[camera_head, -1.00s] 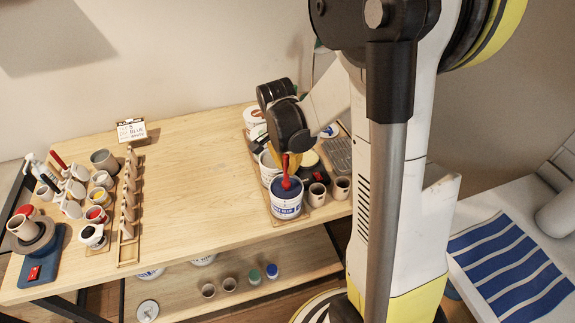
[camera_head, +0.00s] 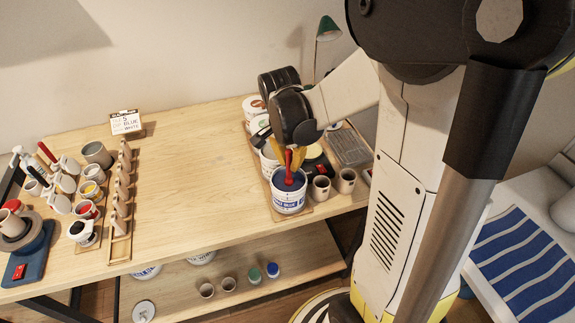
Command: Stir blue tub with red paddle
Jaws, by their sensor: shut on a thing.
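The blue tub (camera_head: 289,199) is a white bucket with a blue label and blue contents, at the front of a wooden tray on the right part of the table. The red paddle (camera_head: 288,168) stands nearly upright with its lower end in the tub's blue contents. My gripper (camera_head: 290,155) is above the tub, shut on the red paddle. Yellow finger parts show around the paddle's upper end. My dark wrist hides part of the grip and the tubs behind it.
Other white tubs (camera_head: 254,106) stand behind on the tray. Two cups (camera_head: 320,188) stand right of the blue tub. Left are a wooden rack (camera_head: 121,222), paint cups, handled tools and a small wheel (camera_head: 27,238). A card (camera_head: 126,123) stands at the back. The table's middle is clear.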

